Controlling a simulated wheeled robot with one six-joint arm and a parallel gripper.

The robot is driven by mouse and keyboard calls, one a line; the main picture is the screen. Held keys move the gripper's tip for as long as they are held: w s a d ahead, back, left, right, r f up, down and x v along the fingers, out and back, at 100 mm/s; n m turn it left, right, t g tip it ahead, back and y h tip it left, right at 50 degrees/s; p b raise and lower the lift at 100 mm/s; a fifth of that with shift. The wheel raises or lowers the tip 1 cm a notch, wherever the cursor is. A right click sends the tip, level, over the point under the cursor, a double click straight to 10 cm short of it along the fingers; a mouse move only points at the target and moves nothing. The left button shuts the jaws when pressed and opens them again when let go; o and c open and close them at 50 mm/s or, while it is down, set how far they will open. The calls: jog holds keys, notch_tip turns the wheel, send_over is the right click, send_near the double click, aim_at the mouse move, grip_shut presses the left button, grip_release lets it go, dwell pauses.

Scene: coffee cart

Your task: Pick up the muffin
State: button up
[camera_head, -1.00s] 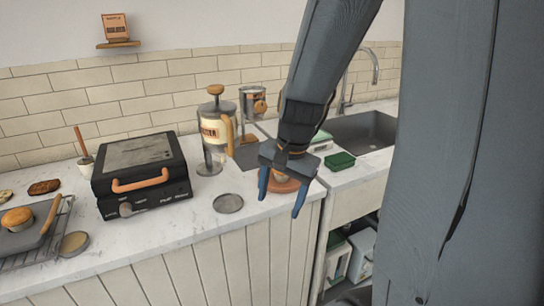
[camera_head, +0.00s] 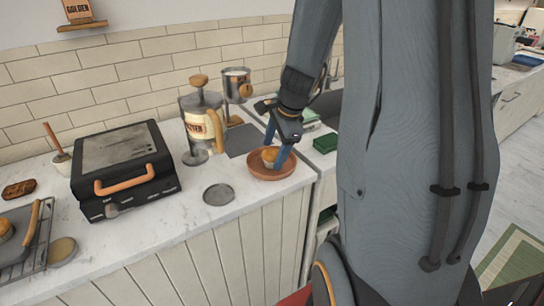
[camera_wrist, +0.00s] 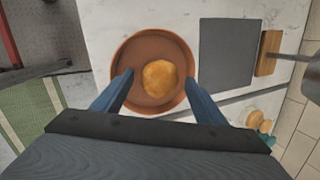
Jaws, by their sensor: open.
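A golden-brown muffin (camera_head: 270,156) sits in a round terracotta dish (camera_head: 259,173) near the counter's front right edge. In the wrist view the muffin (camera_wrist: 160,77) lies a little right of the middle of the dish (camera_wrist: 131,55). My gripper (camera_head: 276,147) points down over the dish. Its blue fingers are spread, one on each side of the muffin in the wrist view (camera_wrist: 158,88), with nothing between them gripped. A finger partly hides the muffin in the head view. Whether the fingertips touch the dish I cannot tell. A second muffin (camera_head: 5,228) sits at the far left.
A black grill press (camera_head: 125,170) stands left on the counter. A round metal lid (camera_head: 218,194) lies left of the dish. A green box (camera_head: 325,143) is to the right.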

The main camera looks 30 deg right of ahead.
jog(key=shift+w+a+f, duration=0.1)
jog(key=shift+w+f, duration=0.1)
jog(key=shift+f, duration=0.45)
jog(key=c, duration=1.1)
